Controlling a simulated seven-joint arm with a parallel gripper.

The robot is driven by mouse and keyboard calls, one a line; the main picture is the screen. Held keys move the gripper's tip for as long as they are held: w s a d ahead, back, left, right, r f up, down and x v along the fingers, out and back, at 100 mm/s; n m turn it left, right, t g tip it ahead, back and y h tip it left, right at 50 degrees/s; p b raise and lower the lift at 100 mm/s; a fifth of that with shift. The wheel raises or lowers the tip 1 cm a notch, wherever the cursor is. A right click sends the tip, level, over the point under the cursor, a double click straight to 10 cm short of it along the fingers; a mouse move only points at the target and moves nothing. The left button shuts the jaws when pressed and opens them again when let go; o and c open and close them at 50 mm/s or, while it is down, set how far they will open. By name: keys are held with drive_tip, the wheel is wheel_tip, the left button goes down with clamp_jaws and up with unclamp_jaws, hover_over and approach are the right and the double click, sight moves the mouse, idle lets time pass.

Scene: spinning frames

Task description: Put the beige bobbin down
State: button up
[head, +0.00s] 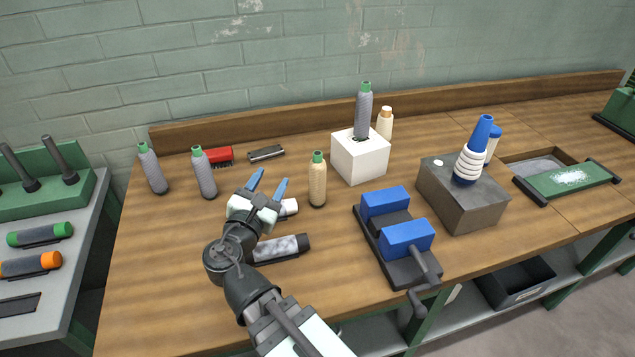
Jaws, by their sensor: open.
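A beige bobbin (318,187) with a green top stands upright on the wooden workbench (165,290), left of the white block. My gripper (268,184) is to its left, with its two blue fingers spread apart and nothing between them. A visible gap lies between the fingers and the bobbin. A second beige piece (385,124) with an orange-brown top stands behind the white block, its lower part hidden.
Grey bobbins (205,176) stand left; another (363,112) stands in the white block (360,162). A white piece (290,207) and a dark-ended cylinder (280,249) lie by my gripper. A blue-jawed vise (390,240) and grey block (465,200) are right. The front left is clear.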

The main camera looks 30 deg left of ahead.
sight(315, 157)
drive_tip(key=w+d+m+h, duration=0.1)
drive_tip(key=w+m, duration=0.2)
drive_tip(key=m, duration=0.8)
drive_tip(key=w+d+m+h, duration=0.1)
drive_tip(key=w+d+m, duration=0.1)
drive_tip(key=m, duration=1)
drive_tip(key=w+d+m+h, duration=0.1)
drive_tip(key=w+m+h, duration=0.1)
drive_tip(key=m, duration=1)
drive_tip(key=shift+w+d, duration=0.25)
drive_tip(key=shift+w, duration=0.6)
drive_tip(key=shift+w+a+r, duration=0.15)
drive_tip(key=shift+w, duration=2.4)
